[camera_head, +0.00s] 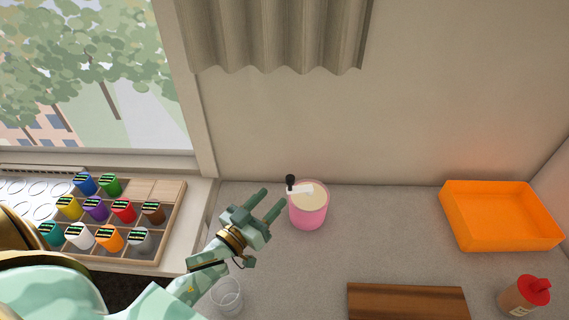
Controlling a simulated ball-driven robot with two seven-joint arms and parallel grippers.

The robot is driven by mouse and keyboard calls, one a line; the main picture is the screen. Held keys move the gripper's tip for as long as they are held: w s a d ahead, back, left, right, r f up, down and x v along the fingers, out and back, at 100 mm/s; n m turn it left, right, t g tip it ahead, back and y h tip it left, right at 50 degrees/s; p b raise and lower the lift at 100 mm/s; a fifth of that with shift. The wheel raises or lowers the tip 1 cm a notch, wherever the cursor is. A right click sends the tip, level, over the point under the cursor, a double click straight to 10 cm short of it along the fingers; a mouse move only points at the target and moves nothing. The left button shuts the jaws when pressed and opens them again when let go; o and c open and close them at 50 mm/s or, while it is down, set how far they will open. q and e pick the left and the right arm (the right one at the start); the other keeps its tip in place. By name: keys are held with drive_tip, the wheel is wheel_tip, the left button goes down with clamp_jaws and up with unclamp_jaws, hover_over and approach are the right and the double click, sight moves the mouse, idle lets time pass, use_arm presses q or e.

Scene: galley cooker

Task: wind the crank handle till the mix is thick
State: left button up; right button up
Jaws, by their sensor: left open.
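A pink tub (308,213) stands upright on the grey counter near the back wall, with a pale cream mix (312,200) inside. A white crank arm (300,190) lies across its top, and a black crank handle (290,181) stands up at its left end. My left gripper (272,200) is open and empty, just left of the tub. Its fingers point up and right toward the tub and handle, and I see a small gap between them and the tub. My right gripper is not in view.
An orange tray (500,242) sits at the right. A brown wooden board (407,302) and a red-capped bottle (524,297) are at the front right. A clear glass (227,295) stands below my left gripper. A rack of coloured jars (165,222) is at the left. The counter right of the tub is clear.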

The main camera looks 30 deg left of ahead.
sight(293, 176)
use_arm(q)
drive_tip(key=shift+m+g, duration=0.4)
drive_tip(key=shift+m, duration=0.4)
drive_tip(key=w, duration=0.4)
drive_tip(key=w+f, duration=0.1)
drive_tip(key=w, duration=0.3)
drive_tip(key=w+d, duration=0.1)
drive_tip(key=w, duration=0.3)
drive_tip(key=shift+w+f, duration=0.2)
drive_tip(key=shift+f, duration=0.1)
drive_tip(key=shift+a, duration=0.1)
clamp_jaws()
